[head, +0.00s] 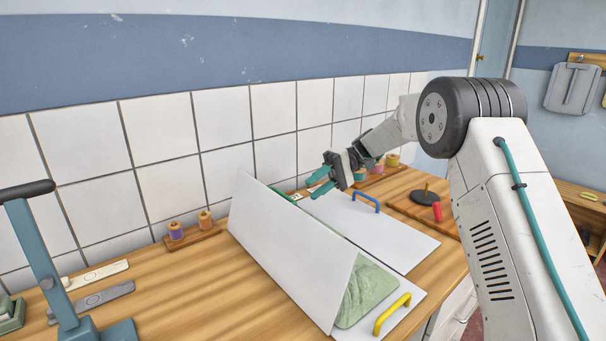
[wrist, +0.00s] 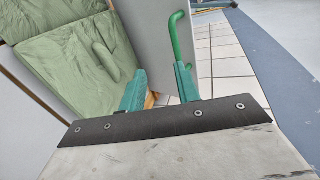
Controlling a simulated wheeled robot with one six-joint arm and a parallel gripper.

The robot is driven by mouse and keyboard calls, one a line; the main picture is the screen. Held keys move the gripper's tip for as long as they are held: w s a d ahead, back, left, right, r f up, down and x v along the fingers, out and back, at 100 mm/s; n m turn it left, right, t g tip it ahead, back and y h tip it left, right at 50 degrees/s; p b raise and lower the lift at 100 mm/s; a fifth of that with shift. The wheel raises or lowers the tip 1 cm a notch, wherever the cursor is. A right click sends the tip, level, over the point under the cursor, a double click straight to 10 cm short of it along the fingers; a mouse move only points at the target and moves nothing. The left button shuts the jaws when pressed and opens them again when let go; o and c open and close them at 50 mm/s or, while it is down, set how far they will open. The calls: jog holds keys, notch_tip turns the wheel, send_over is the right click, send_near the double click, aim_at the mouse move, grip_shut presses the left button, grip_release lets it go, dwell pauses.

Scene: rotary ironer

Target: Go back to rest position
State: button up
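My gripper (head: 319,183) is above the worktop, near the back of the white folding boards, with its teal fingers apart. In the wrist view, the fingers (wrist: 160,88) have a clear gap with nothing held between them. A green handle (wrist: 178,38) on a white board shows just beyond the right finger; I cannot tell whether they touch. One white board (head: 290,240) stands tilted up, partly hiding a green cloth (head: 366,292). The cloth also shows creased in the wrist view (wrist: 70,62).
A flat board has a blue handle (head: 366,201); a yellow handle (head: 392,314) is at the front. Spool racks (head: 191,236) stand along the tiled wall. A wooden board with a dark disc (head: 424,197) lies at right. A blue lever (head: 45,260) stands at left.

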jog(key=s+f, duration=0.1)
jog(key=f+m+h, duration=0.1)
jog(key=f, duration=0.1)
jog(key=s+d+f+m, duration=0.1)
jog(key=shift+s+f, duration=0.3)
jog(key=s, duration=0.1)
jog(key=s+d+m+h, duration=0.1)
jog(key=shift+s+t, duration=0.3)
jog(key=shift+t, duration=0.1)
jog(key=s+d+r+m+t+h, duration=0.1)
jog(key=s+d+r+t+h, duration=0.1)
jog(key=s, duration=1)
jog(key=s+d+r+m+t+h, duration=0.1)
jog(key=s+d+r+t+h, duration=0.2)
jog(key=s+d, duration=0.4)
jog(key=s+d+r+m+t+h, duration=0.1)
jog(key=s+d+r+t+h, duration=0.2)
jog(key=s, duration=1.6)
jog(key=shift+d+r+h, duration=0.2)
jog(key=shift+d+h, duration=0.75)
jog(key=shift+h, duration=0.05)
